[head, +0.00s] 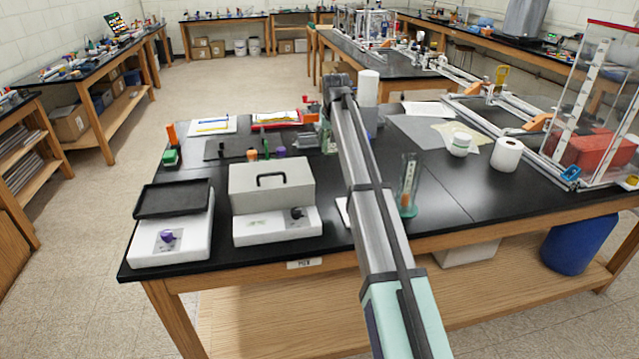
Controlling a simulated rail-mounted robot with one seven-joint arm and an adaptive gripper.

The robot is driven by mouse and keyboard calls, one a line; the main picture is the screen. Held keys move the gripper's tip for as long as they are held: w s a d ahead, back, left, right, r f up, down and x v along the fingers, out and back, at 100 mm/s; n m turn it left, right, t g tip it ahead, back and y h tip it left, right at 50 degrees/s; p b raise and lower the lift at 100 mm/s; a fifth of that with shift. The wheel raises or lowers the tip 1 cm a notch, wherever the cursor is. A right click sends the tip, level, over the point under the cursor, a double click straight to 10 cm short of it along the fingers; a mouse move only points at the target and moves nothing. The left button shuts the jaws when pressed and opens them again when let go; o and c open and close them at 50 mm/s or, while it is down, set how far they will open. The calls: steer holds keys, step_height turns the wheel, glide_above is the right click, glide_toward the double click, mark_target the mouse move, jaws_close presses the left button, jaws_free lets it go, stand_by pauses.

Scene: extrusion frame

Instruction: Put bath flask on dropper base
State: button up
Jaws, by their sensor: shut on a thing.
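My arm reaches from the bottom edge up and away over the black-topped bench. Its far end is over the back middle of the bench, and my gripper is hidden behind the arm, so its fingers and anything in them do not show. A small pale green, glassy-looking thing (327,137) shows just left of the arm's far end; I cannot tell what it is. I cannot make out the bath flask or the dropper base with certainty. A clear cylinder with a green foot (408,185) stands upright right of the arm.
The bench's front right is clear.

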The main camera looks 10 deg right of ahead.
step_height(320, 180, down, 16)
steer(key=p, duration=0.3)
steer(key=shift+f+p, duration=0.15)
steer(key=shift+p, duration=0.15)
steer(key=shift+f, duration=0.2)
steer(key=o, duration=1.2)
steer(key=shift+r, duration=0.1)
steer(key=shift+r, duration=0.2)
steer(key=b+v, duration=0.2)
steer(key=v, duration=0.9)
steer(key=shift+b, duration=0.35)
steer(key=shift+c, duration=0.2)
steer(key=shift+s+r, duration=0.15)
steer(key=shift+r, duration=0.25)
steer(key=shift+c, duration=1.2)
